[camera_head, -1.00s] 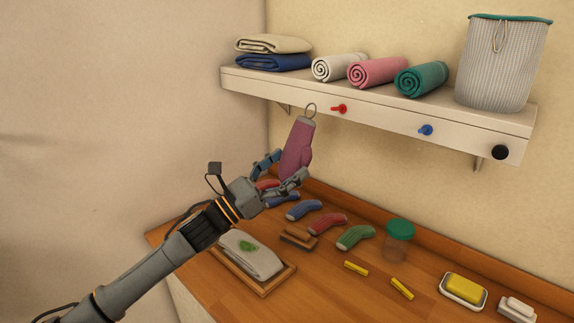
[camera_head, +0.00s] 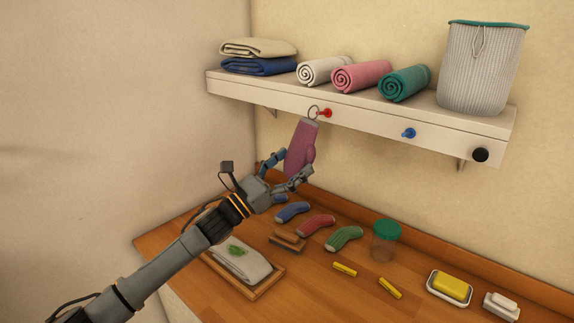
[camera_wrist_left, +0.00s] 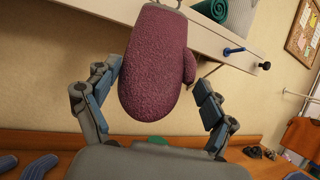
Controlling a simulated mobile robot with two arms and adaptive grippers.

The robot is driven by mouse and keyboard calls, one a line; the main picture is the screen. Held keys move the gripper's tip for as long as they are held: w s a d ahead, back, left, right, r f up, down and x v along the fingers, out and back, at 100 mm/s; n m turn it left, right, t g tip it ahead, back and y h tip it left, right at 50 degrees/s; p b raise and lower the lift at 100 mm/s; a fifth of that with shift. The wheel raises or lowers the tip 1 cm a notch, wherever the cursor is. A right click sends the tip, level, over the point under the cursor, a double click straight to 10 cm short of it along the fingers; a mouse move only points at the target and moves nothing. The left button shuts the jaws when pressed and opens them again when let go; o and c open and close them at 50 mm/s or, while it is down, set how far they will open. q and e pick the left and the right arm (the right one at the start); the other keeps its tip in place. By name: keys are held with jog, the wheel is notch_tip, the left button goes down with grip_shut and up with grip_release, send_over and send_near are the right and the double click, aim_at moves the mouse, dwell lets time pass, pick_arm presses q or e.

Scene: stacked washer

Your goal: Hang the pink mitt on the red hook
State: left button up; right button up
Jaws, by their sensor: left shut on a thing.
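The pink mitt (camera_head: 301,150) hangs upright, slightly tilted, in my left gripper (camera_head: 293,164), below the shelf's front edge. The gripper's fingers are shut on its lower part from both sides. Its metal ring (camera_head: 313,112) is at the top. The red hook (camera_head: 325,113) sticks out of the shelf's front board. The ring overlaps the hook's left end in the head view; I cannot tell whether it is around the hook or only in front of it. In the left wrist view the mitt (camera_wrist_left: 155,65) fills the middle and hides the red hook. My right gripper is not in view.
The shelf (camera_head: 350,120) also bears a blue hook (camera_head: 409,133) and a black knob (camera_head: 480,155). Folded and rolled towels and a basket (camera_head: 483,68) stand on it.

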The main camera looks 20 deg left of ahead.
pick_arm(q)
jog(key=shift+w+d, duration=0.2)
jog(key=shift+w, duration=0.3)
jog(key=shift+w+d, duration=0.15)
jog(key=shift+w, duration=0.35)
jog(key=shift+w+d+f+b, duration=0.1)
jog(key=shift+w+f+b, duration=0.05)
jog(key=shift+f+b, duration=0.2)
jog(key=shift+w+d+f+b, duration=0.15)
jog(key=shift+w+f+b, duration=0.25)
jog(key=shift+b, duration=0.45)
jog(key=shift+r, duration=0.15)
jog(key=o, duration=1)
jog(key=shift+c, duration=0.2)
